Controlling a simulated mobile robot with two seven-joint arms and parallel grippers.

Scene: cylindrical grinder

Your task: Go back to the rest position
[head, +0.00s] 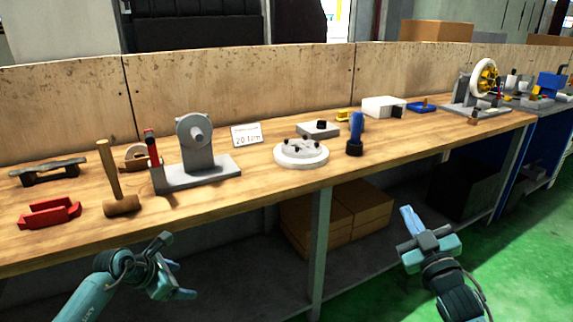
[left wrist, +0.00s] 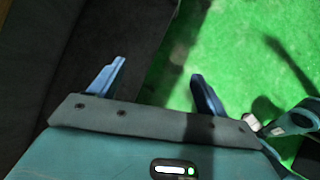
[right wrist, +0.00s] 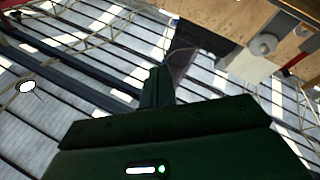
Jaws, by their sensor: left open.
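My left gripper (head: 183,280) hangs in front of the workbench, below the front edge at the left. In the left wrist view its two fingers stand well apart with nothing between them (left wrist: 159,72), above dark and green floor. My right gripper (head: 408,214) is in front of the bench to the right, over the green floor, pointing upward. In the right wrist view its fingers are together (right wrist: 158,75) with nothing visible between them. Neither gripper touches anything on the bench.
The wooden workbench (head: 240,205) carries a mallet (head: 122,206), red block (head: 50,213), grey stand (head: 196,150), round white plate (head: 301,153) and blue-handled tool (head: 355,133). Cardboard boxes (head: 345,210) sit beneath, beside a bench leg (head: 320,245). Green floor (head: 520,250) is open at the right.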

